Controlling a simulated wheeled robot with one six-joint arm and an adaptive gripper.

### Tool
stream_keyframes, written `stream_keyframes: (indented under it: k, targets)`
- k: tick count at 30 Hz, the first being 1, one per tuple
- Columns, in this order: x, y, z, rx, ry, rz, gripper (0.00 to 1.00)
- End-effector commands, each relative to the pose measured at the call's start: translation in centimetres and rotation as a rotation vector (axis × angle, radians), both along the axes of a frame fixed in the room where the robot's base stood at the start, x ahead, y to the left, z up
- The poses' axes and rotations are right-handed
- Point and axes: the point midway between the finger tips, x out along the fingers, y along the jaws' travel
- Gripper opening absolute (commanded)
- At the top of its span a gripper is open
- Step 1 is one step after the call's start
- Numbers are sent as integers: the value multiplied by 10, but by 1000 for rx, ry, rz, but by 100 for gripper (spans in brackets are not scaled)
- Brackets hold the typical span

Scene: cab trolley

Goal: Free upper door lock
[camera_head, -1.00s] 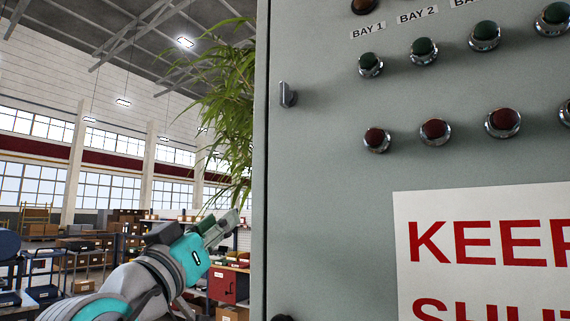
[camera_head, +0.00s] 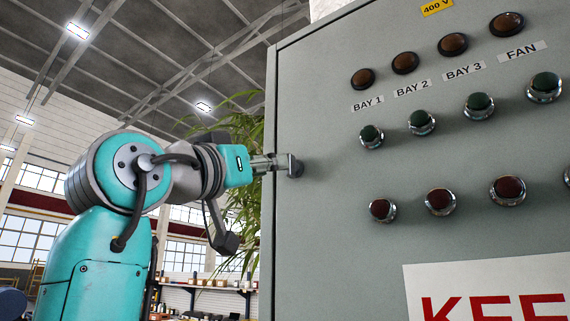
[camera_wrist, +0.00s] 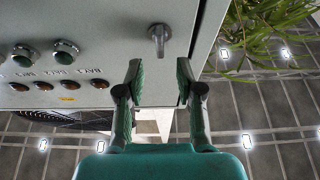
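The upper door lock (camera_head: 294,166) is a small dark grey turn handle near the left edge of the grey cabinet door (camera_head: 330,220). In the wrist view the lock (camera_wrist: 159,36) shows as a grey knob with a short lever, and the picture is upside down. My gripper (camera_head: 272,163) is level with the lock, close in front of it on its left in the head view. In the wrist view my gripper (camera_wrist: 158,76) has its two fingers apart, with the lock ahead of the gap between them. I see no contact with the lock; the head view does not settle this.
The door carries brown lamps (camera_head: 453,45), green buttons (camera_head: 422,122) and red buttons (camera_head: 440,201) right of the lock. A white sign (camera_head: 490,285) with red letters is below. A leafy plant (camera_head: 245,125) stands behind the cabinet's left edge. Open hall lies to the left.

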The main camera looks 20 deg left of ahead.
Motion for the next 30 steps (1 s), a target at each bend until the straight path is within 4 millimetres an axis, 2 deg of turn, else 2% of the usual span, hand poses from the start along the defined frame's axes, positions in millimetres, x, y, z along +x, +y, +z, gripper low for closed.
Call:
stream_keyframes:
  k: [3, 10, 15, 23, 27, 28, 30]
  targets:
    - [20, -6, 8, 0, 1, -4, 36]
    - [45, -12, 19, 0, 0, 0, 36]
    - [52, -14, 22, 0, 0, 0, 36]
    - [53, -14, 23, 0, 0, 0, 36]
    - [53, -14, 22, 0, 0, 0, 4]
    - [53, -14, 22, 0, 0, 0, 0]
    - [53, -14, 22, 0, 0, 0, 0]
